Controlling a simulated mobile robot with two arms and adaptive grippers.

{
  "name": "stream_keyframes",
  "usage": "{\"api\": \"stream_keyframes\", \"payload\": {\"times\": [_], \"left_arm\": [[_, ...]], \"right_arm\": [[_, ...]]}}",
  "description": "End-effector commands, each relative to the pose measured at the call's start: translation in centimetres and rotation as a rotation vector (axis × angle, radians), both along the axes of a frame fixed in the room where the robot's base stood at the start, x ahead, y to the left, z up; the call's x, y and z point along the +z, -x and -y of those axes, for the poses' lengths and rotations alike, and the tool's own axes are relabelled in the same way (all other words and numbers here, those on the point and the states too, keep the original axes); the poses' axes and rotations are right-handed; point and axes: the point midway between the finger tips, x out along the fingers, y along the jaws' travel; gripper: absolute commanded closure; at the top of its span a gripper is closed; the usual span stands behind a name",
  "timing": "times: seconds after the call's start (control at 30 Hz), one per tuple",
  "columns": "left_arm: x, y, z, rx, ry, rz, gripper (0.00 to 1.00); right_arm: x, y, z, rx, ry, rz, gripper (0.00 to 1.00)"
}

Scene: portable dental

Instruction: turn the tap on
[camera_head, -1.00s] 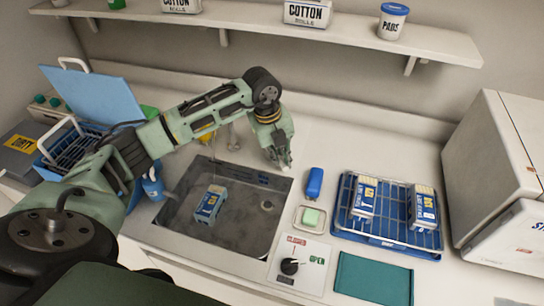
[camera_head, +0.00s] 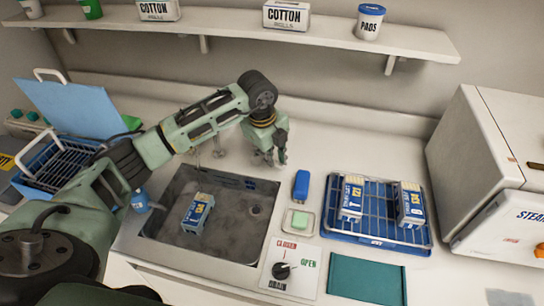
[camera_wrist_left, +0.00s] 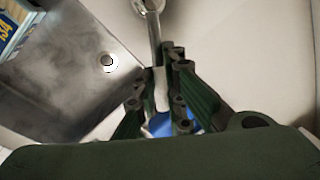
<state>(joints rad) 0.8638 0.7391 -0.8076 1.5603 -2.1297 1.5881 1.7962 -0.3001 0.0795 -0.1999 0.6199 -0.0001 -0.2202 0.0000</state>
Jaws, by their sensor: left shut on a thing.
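The tap is mostly hidden behind my left arm in the head view; a slim metal part (camera_head: 219,149) shows below the arm at the back of the sink (camera_head: 222,238). In the left wrist view, a silver tap handle (camera_wrist_left: 155,45) runs down between the fingers of my left gripper (camera_wrist_left: 166,95). My left gripper (camera_head: 275,159) is shut on this handle, just behind the sink's back right corner. I see no clear stream of water. A blue and white carton (camera_head: 197,213) lies in the sink. My right gripper is not in view.
Right of the sink are a blue block (camera_head: 301,185), green soap (camera_head: 299,220), a drain knob panel (camera_head: 290,284) and a blue tray (camera_head: 425,236) with cartons. A white steriliser (camera_head: 490,150) stands far right. A shelf (camera_head: 290,40) runs above.

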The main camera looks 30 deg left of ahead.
Motion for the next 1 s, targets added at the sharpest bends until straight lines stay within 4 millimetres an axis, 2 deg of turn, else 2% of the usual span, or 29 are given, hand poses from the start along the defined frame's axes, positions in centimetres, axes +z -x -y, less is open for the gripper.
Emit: {"api": "stream_keyframes", "payload": {"times": [0.07, 0.1, 0.3, 0.67, 0.77, 1.0], "left_arm": [[0.2, -0.2, -0.2, 0.009, 0.0, 0.006, 1.0], [0.2, -0.2, -0.2, 0.009, 0.0, 0.006, 0.9], [0.2, -0.1, -0.1, 0.005, 0.0, 0.005, 0.72], [0.4, 0.0, -0.1, 0.002, 0.0, 0.003, 0.71], [1.4, 0.1, -0.2, 0.002, 0.001, 0.005, 0.71], [6.3, 0.9, -0.5, 0.003, 0.0, 0.007, 0.71]], "right_arm": [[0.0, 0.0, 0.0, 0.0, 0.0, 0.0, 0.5], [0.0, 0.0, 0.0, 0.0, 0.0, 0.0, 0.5], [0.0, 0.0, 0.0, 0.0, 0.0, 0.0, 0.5], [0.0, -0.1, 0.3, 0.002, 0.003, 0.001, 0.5], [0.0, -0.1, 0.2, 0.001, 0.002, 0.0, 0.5], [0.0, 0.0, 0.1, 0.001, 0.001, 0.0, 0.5]]}}
